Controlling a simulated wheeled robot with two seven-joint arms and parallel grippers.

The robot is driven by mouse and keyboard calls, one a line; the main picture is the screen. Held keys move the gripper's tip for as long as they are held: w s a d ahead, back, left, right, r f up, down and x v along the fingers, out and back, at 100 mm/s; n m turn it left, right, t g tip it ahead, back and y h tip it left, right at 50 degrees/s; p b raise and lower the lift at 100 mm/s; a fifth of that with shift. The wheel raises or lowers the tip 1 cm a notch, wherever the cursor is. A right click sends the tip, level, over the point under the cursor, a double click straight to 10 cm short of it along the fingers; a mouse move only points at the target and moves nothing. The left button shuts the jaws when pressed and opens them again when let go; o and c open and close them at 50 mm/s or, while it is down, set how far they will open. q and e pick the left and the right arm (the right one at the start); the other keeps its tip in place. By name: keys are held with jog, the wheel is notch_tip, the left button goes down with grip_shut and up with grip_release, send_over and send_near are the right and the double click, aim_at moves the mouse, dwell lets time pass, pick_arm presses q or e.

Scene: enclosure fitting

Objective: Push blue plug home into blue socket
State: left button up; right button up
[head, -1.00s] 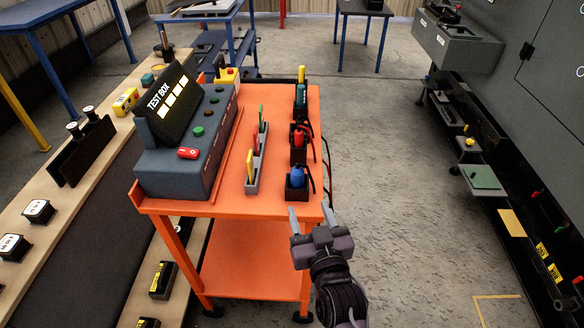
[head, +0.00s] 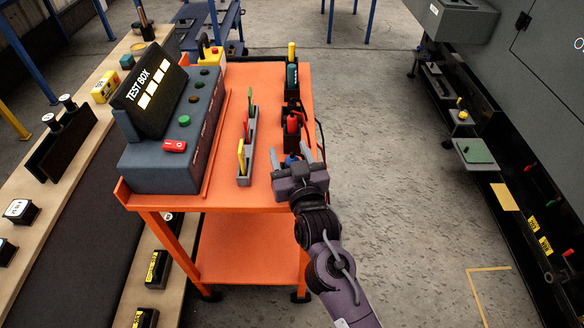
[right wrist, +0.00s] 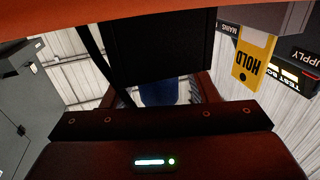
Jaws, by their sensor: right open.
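The blue plug (head: 290,161) sits at the front of the row on the orange cart's right side, mostly hidden by my gripper. My right gripper (head: 292,155) is open, with its fingers on either side of the plug. In the right wrist view the blue plug (right wrist: 158,93) shows between the spread fingers, below a black block (right wrist: 160,45); contact cannot be told. The grey test box (head: 165,170) stands on the cart's left side. I cannot make out a blue socket. My left gripper is not in view.
The red plug (head: 292,124) stands in a black holder just behind the blue one. A grey rack (head: 244,181) with coloured tags, one yellow and marked HOLD (right wrist: 253,60), lies left of my gripper. The orange cart top (head: 225,196) is bare at the front. Open floor lies to the right.

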jog(key=c, duration=1.1)
